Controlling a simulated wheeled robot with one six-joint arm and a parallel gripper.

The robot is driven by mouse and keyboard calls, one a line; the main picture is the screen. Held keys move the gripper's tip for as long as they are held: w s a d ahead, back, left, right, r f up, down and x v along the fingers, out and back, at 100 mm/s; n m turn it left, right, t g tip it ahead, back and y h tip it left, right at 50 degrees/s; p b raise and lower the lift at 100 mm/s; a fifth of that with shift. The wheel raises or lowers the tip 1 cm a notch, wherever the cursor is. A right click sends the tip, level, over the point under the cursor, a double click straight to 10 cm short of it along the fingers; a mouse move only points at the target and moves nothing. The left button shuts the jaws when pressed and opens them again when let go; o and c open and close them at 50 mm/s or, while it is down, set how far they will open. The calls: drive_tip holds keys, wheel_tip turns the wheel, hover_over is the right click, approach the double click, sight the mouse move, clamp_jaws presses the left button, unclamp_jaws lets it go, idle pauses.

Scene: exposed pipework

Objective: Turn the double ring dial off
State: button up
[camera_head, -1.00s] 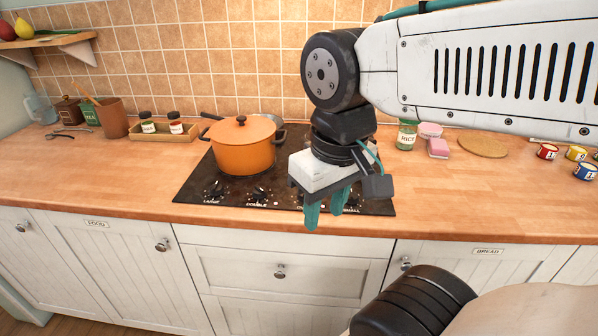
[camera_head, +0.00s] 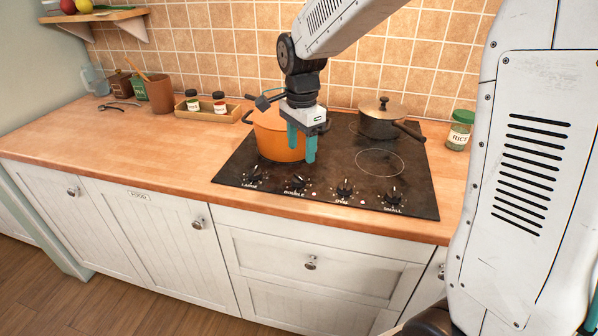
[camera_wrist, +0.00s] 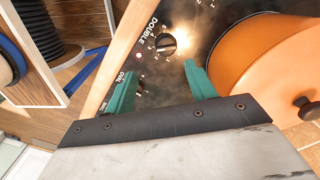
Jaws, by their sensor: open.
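The double ring dial (camera_head: 297,184) is a black knob on the front strip of the black cooktop, labelled DOUBLE, second from the left. In the wrist view the dial (camera_wrist: 166,43) shows ahead of the fingertips, with numbers around it. I cannot tell its exact setting. My gripper (camera_head: 301,155) has two teal fingers spread apart and empty. It is above the cooktop, in front of the orange pot and a little behind the dial in the head view. In the wrist view my gripper (camera_wrist: 160,68) is apart from the dial.
The orange pot (camera_head: 272,138) stands close behind my gripper. The large (camera_head: 253,178), oval (camera_head: 345,188) and small (camera_head: 394,196) dials share the front strip. A dark lidded pan (camera_head: 383,122) stands at the back right.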

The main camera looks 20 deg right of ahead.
sight(299, 176)
drive_tip(key=shift+w+f+m, duration=0.3)
drive_tip(key=shift+w+f, duration=0.15)
drive_tip(key=shift+w, duration=0.05)
drive_tip(key=shift+w+a+f, duration=0.1)
drive_tip(key=shift+f, duration=0.25)
wheel_tip(299, 176, down, 7)
drive_tip(key=shift+f, duration=0.1)
drive_tip(key=c, duration=1)
